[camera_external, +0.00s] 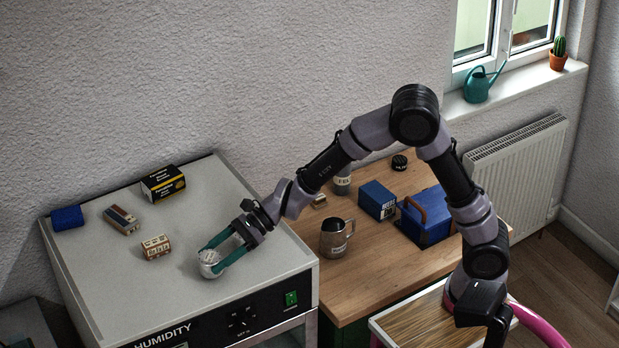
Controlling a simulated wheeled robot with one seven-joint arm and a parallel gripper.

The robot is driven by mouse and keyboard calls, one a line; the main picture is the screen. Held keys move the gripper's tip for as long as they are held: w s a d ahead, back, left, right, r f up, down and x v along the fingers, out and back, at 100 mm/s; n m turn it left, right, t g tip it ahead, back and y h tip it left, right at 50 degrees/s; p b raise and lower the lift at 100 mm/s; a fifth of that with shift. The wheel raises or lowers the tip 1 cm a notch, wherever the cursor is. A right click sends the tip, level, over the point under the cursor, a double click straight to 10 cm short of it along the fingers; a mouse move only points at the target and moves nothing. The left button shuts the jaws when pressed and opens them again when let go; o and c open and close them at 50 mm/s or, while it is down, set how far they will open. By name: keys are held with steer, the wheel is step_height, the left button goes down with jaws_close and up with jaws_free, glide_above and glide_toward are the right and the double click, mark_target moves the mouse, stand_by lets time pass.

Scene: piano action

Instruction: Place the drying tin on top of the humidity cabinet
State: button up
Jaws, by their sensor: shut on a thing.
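The humidity cabinet (108,283) is a grey-topped box at the left with a black front panel marked "HUMIDITY" and a green switch. My gripper (211,257) reaches over the front right part of its top with two teal fingers. The fingers are shut on a small round silvery tin (209,270), which looks like the drying tin. The tin is at the cabinet's top surface or just above it; I cannot tell whether it touches. The fingers hide part of its upper side.
On the cabinet top are a blue block (68,217), a brown-and-grey block (121,220), a black-and-yellow box (163,183) and a small lettered block (156,247). The wooden bench (372,277) holds a metal mug (335,238), a blue box (377,200) and a blue case (428,218).

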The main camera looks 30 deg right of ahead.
steer(key=shift+f, duration=0.45)
steer(key=shift+f, duration=0.1)
steer(key=o, duration=1.4)
steer(key=shift+f, duration=0.1)
